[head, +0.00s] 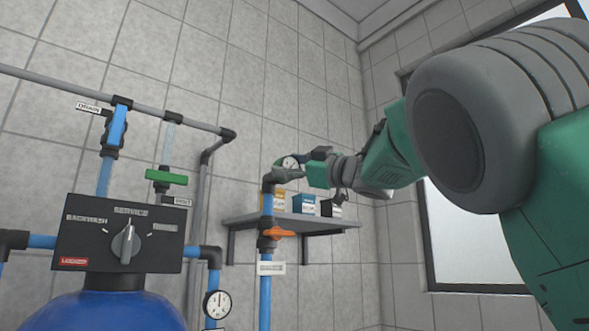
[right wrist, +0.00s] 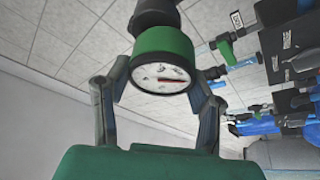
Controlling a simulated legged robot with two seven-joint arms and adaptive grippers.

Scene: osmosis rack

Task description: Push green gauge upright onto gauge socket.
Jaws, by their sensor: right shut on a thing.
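The green gauge (right wrist: 161,72) has a green body and a white round face with a red needle. My right gripper (right wrist: 158,90) is shut on it, one finger on each side, in the right wrist view. In the head view, the gauge's pale face (head: 290,162) shows small at the tip of my right gripper (head: 298,167). A dark fitting (right wrist: 155,16), seemingly the gauge socket, is right beyond the green body; it looks like the dark pipe top (head: 270,179) in the head view. Whether gauge and fitting touch or are fully joined I cannot tell. My left gripper is out of view.
A blue pipe (head: 265,300) with an orange valve handle (head: 278,233) runs below the fitting. A grey shelf (head: 310,222) with small boxes stands behind. A black control panel (head: 118,235), a blue tank (head: 105,312) and another gauge (head: 217,304) are at left and lower middle.

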